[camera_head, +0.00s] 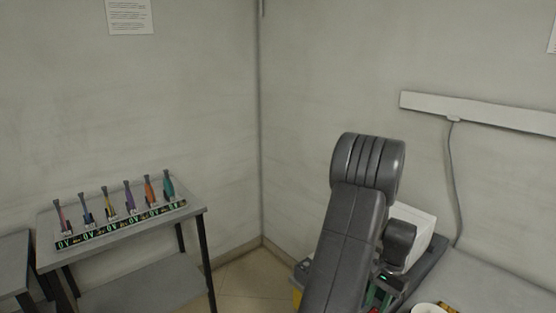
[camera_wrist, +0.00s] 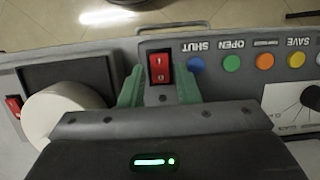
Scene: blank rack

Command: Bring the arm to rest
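My arm (camera_head: 355,215) is bent, with its lower end reaching down at the right of the head view. My gripper (camera_wrist: 159,75) shows two green fingers in the wrist view, spread apart with a gap between them. A red rocker switch (camera_wrist: 159,67) on a grey control panel (camera_wrist: 215,88) shows in that gap. I cannot tell whether the fingers touch the panel.
Coloured buttons, including a blue one (camera_wrist: 196,65), sit right of the switch. A white cylinder (camera_wrist: 62,112) stands at left. A rack (camera_head: 122,228) with several coloured tools stands on a table (camera_head: 195,214). A white box (camera_head: 413,226) is beside my arm.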

